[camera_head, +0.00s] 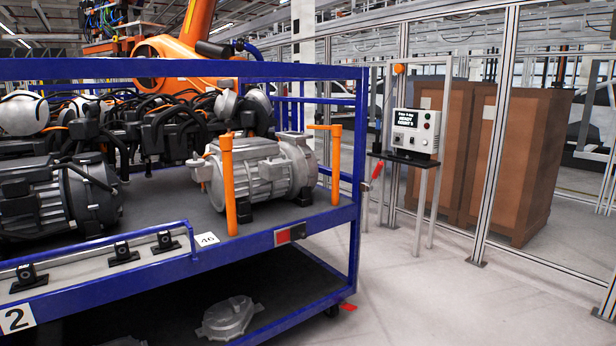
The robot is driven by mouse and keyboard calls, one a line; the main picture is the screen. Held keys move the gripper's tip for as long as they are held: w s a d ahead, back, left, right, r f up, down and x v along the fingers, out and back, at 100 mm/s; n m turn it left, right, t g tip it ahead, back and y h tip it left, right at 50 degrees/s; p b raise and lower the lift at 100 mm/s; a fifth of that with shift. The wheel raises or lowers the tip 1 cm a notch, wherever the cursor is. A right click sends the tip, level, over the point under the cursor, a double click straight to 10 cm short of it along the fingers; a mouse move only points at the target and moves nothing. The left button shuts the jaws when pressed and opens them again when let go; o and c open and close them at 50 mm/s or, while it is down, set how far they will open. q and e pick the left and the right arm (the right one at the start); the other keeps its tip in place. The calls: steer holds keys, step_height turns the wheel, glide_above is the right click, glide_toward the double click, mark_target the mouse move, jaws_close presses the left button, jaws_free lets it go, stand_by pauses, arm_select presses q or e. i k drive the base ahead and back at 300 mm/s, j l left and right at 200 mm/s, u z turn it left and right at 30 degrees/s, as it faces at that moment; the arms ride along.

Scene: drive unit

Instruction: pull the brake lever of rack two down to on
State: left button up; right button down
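A blue rack (290,71) fills the left and middle, with a white "2" plate (16,318) at its lower left front. A blue bar (90,253) runs along its front edge, bent down at the right end. A red and white piece (290,234) sits on the front rail near the right corner. A small red piece (348,307) shows low by the caster at the right corner. I cannot tell which part is the brake lever, and no on or off marking is readable. Neither gripper is in view.
Motors (262,170) and orange posts (228,185) stand on the rack deck. A control box (415,132) on a stand, with a red handle (377,169) beside it, is at right. Behind are fence posts and brown crates (515,165). The floor (440,290) at right is clear.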

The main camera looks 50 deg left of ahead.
mark_target(380, 164)
steer(key=u, duration=1.3)
steer(key=i+j+z, duration=0.1)
steer(key=i, duration=0.45)
steer(key=i+j+z, duration=0.1)
steer(key=i, duration=0.45)
steer(key=i+j+z, duration=0.1)
steer(key=i+j, duration=0.15)
steer(key=i, duration=0.25)
steer(key=i+j+z, duration=0.1)
steer(key=i, duration=0.45)
steer(key=i+j+z, duration=0.15)
steer(key=i+j, duration=0.25)
steer(key=i+j+z, duration=0.1)
steer(key=i+j, duration=0.2)
steer(key=i, duration=0.3)
